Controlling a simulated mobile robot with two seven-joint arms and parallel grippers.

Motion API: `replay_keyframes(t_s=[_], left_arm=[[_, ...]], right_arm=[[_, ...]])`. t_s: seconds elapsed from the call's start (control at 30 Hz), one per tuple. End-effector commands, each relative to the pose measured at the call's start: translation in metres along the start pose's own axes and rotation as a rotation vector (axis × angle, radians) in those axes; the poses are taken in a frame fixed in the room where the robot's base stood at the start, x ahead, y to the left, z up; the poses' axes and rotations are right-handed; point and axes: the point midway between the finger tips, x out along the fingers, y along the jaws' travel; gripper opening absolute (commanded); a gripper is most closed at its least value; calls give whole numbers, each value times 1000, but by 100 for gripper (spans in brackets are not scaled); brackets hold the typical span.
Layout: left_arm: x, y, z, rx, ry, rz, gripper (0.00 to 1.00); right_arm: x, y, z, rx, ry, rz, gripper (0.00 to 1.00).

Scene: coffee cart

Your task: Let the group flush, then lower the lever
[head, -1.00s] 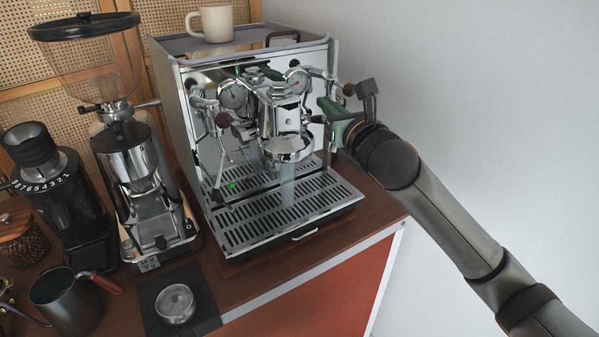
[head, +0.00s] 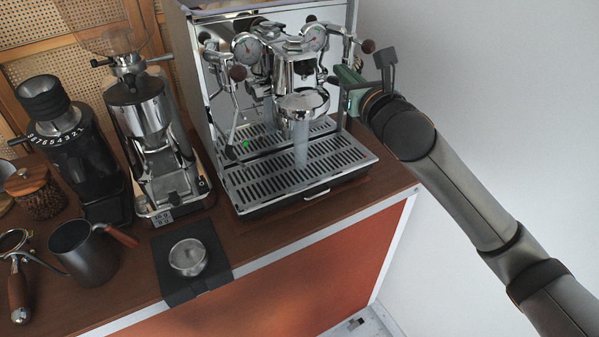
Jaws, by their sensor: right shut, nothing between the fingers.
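The espresso machine (head: 345,170) stands at the back of the counter. Its chrome group (head: 303,103) holds no portafilter, and a pale stream of water (head: 300,150) runs from it to the drip tray. The group lever (head: 332,80) shows as a small dark end at the group's right, close to my fingertips; most of it is hard to make out. My right gripper (head: 342,82) is shut and empty, at the right of the group; whether it touches the lever I cannot tell. My left gripper is out of view.
A brown-knobbed valve (head: 368,46) is just above my right gripper. Right of the machine is a bare wall.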

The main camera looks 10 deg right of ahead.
Motion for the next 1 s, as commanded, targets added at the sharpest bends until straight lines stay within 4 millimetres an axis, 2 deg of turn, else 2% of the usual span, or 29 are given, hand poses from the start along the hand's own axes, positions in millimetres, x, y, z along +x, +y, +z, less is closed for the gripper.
replay_keyframes(t_s=[0.03,0.73,1.0], left_arm=[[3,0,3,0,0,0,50],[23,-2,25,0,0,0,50],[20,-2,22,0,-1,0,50]], right_arm=[[0,0,-10,0,6,0,0],[0,0,-72,-1,5,-1,0],[-3,-1,-68,-1,3,-1,0]])
